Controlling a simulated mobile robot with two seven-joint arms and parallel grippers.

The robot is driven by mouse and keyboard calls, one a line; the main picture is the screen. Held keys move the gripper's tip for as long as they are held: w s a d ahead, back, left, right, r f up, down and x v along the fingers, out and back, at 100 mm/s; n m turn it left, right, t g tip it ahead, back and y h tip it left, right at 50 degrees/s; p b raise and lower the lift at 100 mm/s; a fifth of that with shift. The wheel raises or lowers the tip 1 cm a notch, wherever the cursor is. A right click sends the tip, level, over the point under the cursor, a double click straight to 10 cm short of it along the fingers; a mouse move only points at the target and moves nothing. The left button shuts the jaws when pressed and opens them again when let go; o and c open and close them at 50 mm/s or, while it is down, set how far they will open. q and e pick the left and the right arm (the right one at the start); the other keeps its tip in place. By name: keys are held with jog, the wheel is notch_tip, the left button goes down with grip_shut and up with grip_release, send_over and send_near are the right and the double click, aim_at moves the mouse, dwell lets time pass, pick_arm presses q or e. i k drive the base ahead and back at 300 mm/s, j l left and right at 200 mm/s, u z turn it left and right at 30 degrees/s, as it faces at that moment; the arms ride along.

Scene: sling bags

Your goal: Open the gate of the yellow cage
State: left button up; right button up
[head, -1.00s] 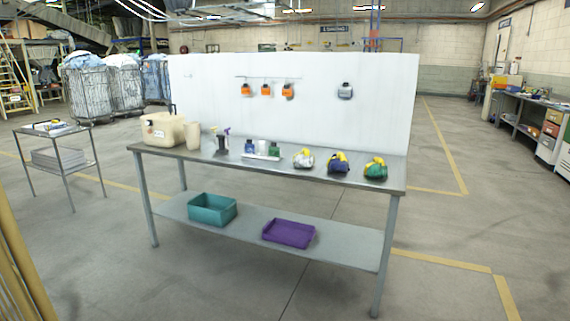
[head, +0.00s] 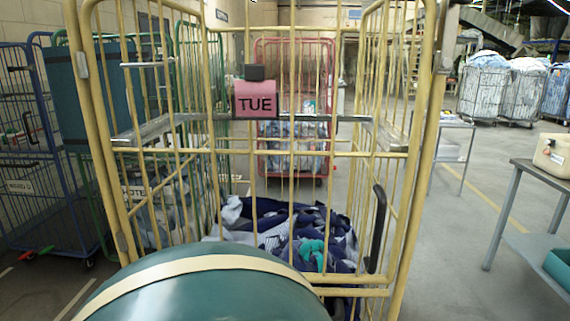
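The yellow cage (head: 424,120) stands upright close in front of me in the head view. Its front is crossed by thin yellow bars, and the gate looks shut. A black curved handle (head: 378,228) shows at the right side of the front. A pink sign reading TUE (head: 256,104) with a dark clip hangs at the cage; I cannot tell on which face. Navy, grey and teal cloth (head: 312,243) lies in the bottom of the cage. Neither of my grippers is in view.
A large rounded dark green shape with a cream band (head: 205,295) hides the cage's lower left front. A blue cage (head: 40,150) stands left and a red cage (head: 296,45) behind. A metal table (head: 535,175) stands right, with bare floor (head: 450,250) between.

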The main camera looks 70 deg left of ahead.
aim_at(86, 61)
jog(key=u, duration=2.45)
